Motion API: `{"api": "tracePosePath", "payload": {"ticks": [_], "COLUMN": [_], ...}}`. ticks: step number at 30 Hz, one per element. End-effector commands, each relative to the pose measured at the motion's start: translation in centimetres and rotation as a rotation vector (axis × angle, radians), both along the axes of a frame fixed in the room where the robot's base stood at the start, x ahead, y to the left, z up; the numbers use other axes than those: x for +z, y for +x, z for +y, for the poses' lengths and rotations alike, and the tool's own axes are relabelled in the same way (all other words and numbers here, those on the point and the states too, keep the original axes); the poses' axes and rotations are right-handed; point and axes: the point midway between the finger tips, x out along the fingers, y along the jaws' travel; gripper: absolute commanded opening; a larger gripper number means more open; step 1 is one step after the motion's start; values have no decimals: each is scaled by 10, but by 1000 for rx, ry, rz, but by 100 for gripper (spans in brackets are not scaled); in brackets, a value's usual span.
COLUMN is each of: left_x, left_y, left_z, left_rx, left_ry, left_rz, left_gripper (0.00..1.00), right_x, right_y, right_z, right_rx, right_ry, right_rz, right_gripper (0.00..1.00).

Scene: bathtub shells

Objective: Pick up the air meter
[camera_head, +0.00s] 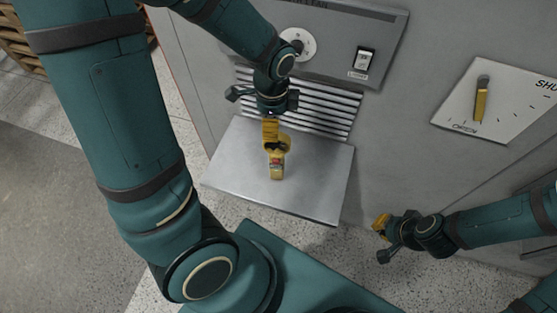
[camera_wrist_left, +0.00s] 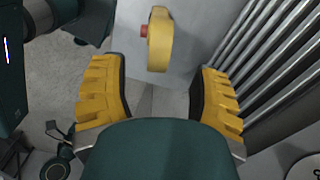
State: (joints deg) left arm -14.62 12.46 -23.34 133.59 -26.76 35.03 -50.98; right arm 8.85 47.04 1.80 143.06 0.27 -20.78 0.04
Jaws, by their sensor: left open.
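The air meter (camera_head: 277,168) is a small yellow handheld device with a dark part and a reddish label. It lies on a metal shelf (camera_head: 325,190) below a slatted vent. My left gripper (camera_head: 270,130) is over the shelf at the meter's vent-side end and overlaps it in the head view. In the left wrist view the meter (camera_wrist_left: 158,45) shows a red spot and lies ahead of the open, empty fingers (camera_wrist_left: 160,88), between their lines and apart from both. My right gripper (camera_head: 382,226) is off to the right of the shelf, with nothing visible in it.
The slatted vent (camera_head: 310,102) and a grey fan panel (camera_head: 335,45) with a dial and a switch are behind the shelf. A white plate (camera_head: 505,100) with a yellow lever is on the wall at the right. Speckled floor (camera_head: 180,125) lies around the shelf.

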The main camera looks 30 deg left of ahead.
Motion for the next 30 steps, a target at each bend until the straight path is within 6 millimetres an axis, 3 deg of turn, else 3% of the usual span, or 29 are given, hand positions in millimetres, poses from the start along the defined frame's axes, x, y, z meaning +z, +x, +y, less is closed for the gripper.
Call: {"api": "tracePosePath", "payload": {"ticks": [1, 6, 14, 24, 30], "left_x": [-13, -38, -54, -95, -99], "left_y": [-1, -1, 0, 2, 2], "left_z": [0, 0, -2, -7, -7], "left_rx": [-1, 1, 0, 2, 2], "left_ry": [1, 0, 0, 0, 0], "left_rz": [5, 4, 2, 2, -1], "left_gripper": [62, 62, 62, 62, 62], "right_x": [-3, -7, -9, -15, -15], "right_y": [0, 1, 1, 1, 1], "right_z": [0, 0, 0, 1, 1], "right_rx": [0, 0, -1, -1, -1], "right_ry": [0, -1, -2, -3, -3], "right_rz": [0, -1, -1, 0, 0], "right_gripper": [0, 0, 0, 0, 0]}}
